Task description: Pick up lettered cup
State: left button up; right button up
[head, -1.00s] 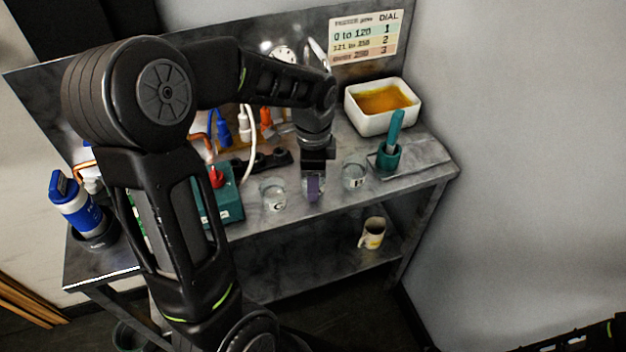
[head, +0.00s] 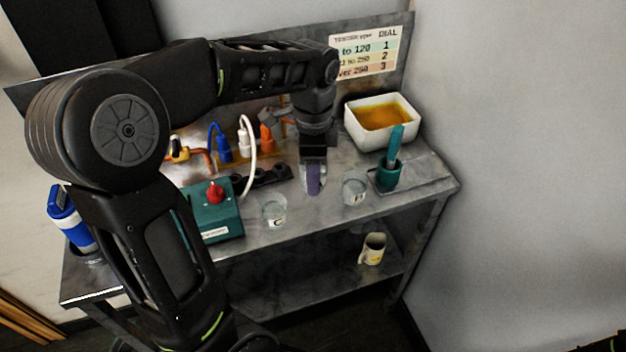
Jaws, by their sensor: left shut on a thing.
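My left gripper (head: 313,180) points down between two clear cups at the front of the metal bench. It is shut on a clear cup, mostly hidden behind the fingers; its letter cannot be read. A clear cup with a dark letter, perhaps C or G, (head: 274,209) stands upright to the left of the gripper. Another clear lettered cup (head: 354,188) stands to its right, its letter too small to read surely.
A teal box with a red knob (head: 216,193) is left of the cups. A teal holder (head: 388,175), a white basin of orange liquid (head: 383,118) and a dial sign (head: 372,48) are on the right. A mug (head: 373,248) stands on the lower shelf.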

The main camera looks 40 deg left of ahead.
pick_arm(q)
jog(key=shift+r, duration=1.1)
dwell(0.3)
